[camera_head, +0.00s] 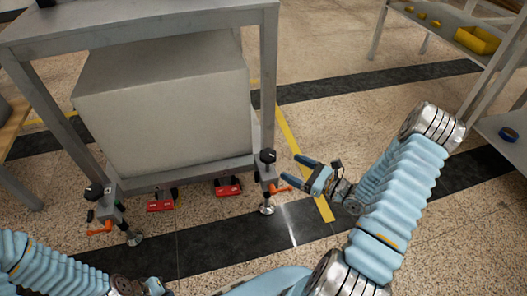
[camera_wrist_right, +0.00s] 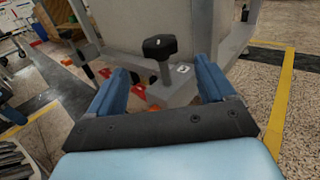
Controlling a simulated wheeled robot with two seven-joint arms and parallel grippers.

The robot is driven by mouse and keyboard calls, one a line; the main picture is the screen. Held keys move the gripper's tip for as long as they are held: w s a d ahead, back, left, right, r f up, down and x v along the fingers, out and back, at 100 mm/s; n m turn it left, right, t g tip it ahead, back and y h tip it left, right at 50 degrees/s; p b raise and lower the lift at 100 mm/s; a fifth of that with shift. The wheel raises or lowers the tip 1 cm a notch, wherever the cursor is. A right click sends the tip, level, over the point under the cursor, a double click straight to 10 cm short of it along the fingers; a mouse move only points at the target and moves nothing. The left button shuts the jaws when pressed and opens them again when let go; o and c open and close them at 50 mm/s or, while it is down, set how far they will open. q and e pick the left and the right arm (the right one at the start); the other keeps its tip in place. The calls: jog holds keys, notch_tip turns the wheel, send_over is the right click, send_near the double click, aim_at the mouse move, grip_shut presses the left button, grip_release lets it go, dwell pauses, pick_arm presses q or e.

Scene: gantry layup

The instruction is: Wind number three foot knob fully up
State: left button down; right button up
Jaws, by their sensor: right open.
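A black foot knob (camera_head: 268,155) tops a threaded stem at the frame's near right corner, above a round metal foot pad (camera_head: 267,209). In the right wrist view the black lobed knob (camera_wrist_right: 160,46) stands upright ahead, beside a small white label (camera_wrist_right: 182,69) whose mark I cannot read surely. My right gripper (camera_head: 290,168) is open and empty, just right of the knob and apart from it. Its fingers point toward the knob. Another black knob (camera_head: 95,192) is at the near left corner. My left gripper (camera_head: 142,287) shows only partly at the bottom edge.
A large grey block (camera_head: 165,110) sits inside the grey metal frame (camera_head: 150,22). Orange handles (camera_head: 281,188) and red parts (camera_head: 228,187) are low on the frame. A shelf with a yellow bin (camera_head: 478,40) stands at right. The floor between frame and shelf is clear.

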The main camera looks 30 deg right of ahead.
aim_at(263, 151)
jog(key=x, duration=1.2)
jog(key=shift+w+a+b, duration=0.1)
jog(key=shift+b, duration=0.3)
jog(key=shift+c, duration=0.5)
jog(key=c, duration=0.9)
jog(key=shift+n+g+y, duration=0.3)
jog(key=shift+n+y, duration=0.1)
jog(key=shift+y, duration=0.1)
